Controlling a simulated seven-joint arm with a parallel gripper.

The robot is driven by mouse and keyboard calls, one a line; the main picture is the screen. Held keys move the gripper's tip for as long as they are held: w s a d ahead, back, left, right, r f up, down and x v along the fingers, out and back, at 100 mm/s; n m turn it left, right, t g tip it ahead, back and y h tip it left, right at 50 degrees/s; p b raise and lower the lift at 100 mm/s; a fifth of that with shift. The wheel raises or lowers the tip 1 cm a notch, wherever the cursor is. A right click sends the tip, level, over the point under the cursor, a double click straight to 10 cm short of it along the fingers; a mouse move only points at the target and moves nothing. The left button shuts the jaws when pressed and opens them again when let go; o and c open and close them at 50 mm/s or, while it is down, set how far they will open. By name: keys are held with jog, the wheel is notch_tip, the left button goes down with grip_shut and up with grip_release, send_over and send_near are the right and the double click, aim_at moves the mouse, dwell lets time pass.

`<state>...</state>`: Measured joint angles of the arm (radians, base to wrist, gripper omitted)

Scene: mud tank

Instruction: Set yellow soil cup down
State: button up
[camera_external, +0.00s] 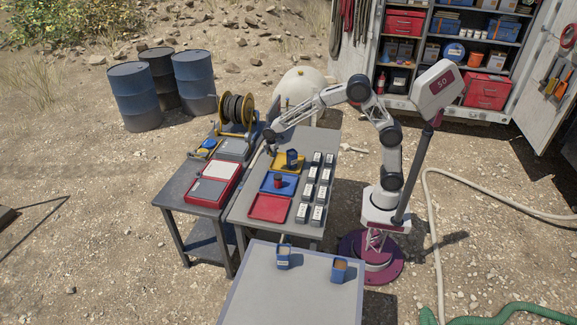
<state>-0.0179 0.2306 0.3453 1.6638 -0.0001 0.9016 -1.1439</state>
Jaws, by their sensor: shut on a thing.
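My gripper (273,149) is low at the left rear of the table, by the yellow tray (277,167). It is shut on a small dark blue cup (292,158), which shows just right of the jaws, over the yellow tray. The cup looks upright. The grip is too small to see clearly, and I cannot tell whether the cup touches the tray. No yellow soil shows in it from here.
A red tray (261,207) is in front. Several white-topped blocks (312,174) stand to the right. Two blue cups (283,260) (339,273) stand on the front table (262,300).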

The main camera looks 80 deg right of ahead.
jog(key=s+a+n, duration=0.3)
jog(key=a+n, duration=0.2)
jog(key=a, duration=1.9)
jog(key=s+a+n, duration=0.3)
jog(key=a+n, duration=0.1)
jog(key=a, duration=2.1)
jog(key=s+a+n, duration=0.5)
jog(key=s+a, duration=1.2)
jog(key=a, duration=0.3)
jog(key=s+a+n, duration=0.4)
jog(key=s+a, duration=1.4)
jog(key=a, duration=0.2)
jog(key=f, duration=0.5)
jog(key=shift+s+d+f, duration=0.1)
jog(key=shift+s+f, duration=0.05)
jog(key=shift+s, duration=0.05)
jog(key=shift+f, duration=3.1)
